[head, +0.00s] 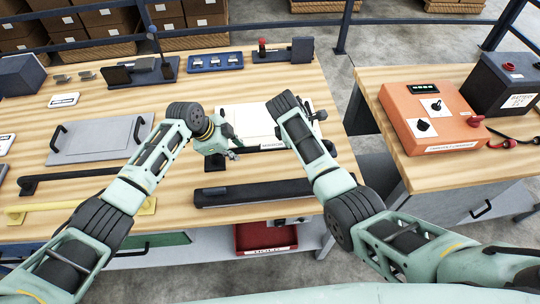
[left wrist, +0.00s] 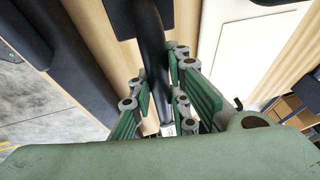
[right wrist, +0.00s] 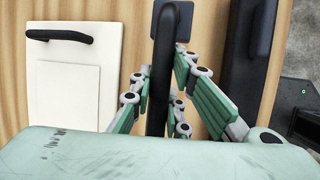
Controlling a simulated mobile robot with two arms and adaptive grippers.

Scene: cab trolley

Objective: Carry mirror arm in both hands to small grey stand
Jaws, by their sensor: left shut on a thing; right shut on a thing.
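The mirror arm is a black bar that shows in the left wrist view (left wrist: 152,45) and in the right wrist view (right wrist: 159,70), where a dark square plate is at its far end. My left gripper (head: 222,147) has its green fingers on both sides of the bar, as the left wrist view also shows (left wrist: 160,85). My right gripper (right wrist: 160,95) is shut around the bar too. In the head view my right wrist hides its fingers and most of the bar. I cannot tell for sure which object is the small grey stand.
A white panel (head: 248,118) lies beyond the bar and a long dark bar (head: 260,192) nearer me. A grey panel (head: 100,139) lies left. Dark stands (head: 140,72) and a blue tray (head: 215,61) line the back. An orange box (head: 428,118) is on the right-hand bench.

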